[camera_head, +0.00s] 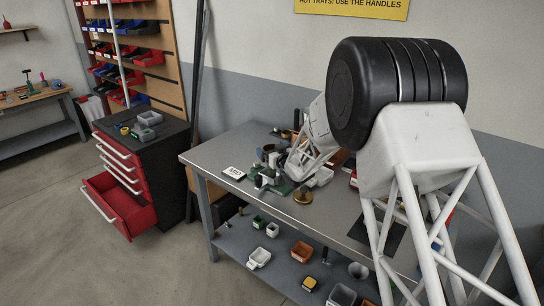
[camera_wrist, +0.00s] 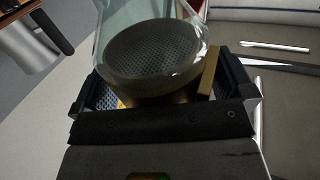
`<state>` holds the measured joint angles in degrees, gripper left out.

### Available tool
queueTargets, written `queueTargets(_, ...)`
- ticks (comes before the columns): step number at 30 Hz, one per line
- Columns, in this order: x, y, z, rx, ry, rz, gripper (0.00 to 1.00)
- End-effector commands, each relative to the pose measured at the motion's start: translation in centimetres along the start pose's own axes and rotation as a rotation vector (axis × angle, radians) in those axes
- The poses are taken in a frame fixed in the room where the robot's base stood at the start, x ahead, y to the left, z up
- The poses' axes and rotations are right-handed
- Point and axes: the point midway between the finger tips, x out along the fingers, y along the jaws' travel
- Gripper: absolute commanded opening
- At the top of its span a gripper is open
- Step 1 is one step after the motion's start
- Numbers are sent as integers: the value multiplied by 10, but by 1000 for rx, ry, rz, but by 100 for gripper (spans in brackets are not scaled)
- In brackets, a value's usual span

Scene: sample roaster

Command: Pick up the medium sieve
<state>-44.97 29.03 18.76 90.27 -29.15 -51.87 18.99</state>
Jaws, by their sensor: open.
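In the wrist view, a round dish with a dark mesh face and brass-coloured sides, apparently the medium sieve (camera_wrist: 152,56), sits tilted in the picture between the fingers of my gripper (camera_wrist: 165,88). The fingers are apart, one on each side of it; I cannot tell whether either touches it. A clear, glass-like rim shows around and above the mesh. The gripper's dark body hides the sieve's lower part. In the head view, my white arm reaches down over the grey workbench (camera_head: 228,158), and the sieve cannot be made out clearly among the clutter there.
A white label card (camera_head: 234,173) lies at the bench's left. Several containers sit on the lower shelf (camera_head: 285,272). A red drawer (camera_head: 118,205) stands open at left. A white pen-like stick (camera_wrist: 275,46) lies at right.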

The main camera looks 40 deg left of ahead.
Motion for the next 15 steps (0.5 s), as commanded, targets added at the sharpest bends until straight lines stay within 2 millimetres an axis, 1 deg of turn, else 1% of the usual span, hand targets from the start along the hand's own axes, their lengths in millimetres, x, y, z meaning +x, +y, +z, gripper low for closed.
queueTargets(1,0,0,0,0,0,0,100)
queueTargets(10,0,0,0,0,0,0,54)
queueTargets(11,0,0,0,0,0,0,51)
queueTargets(15,0,0,0,0,0,0,51)
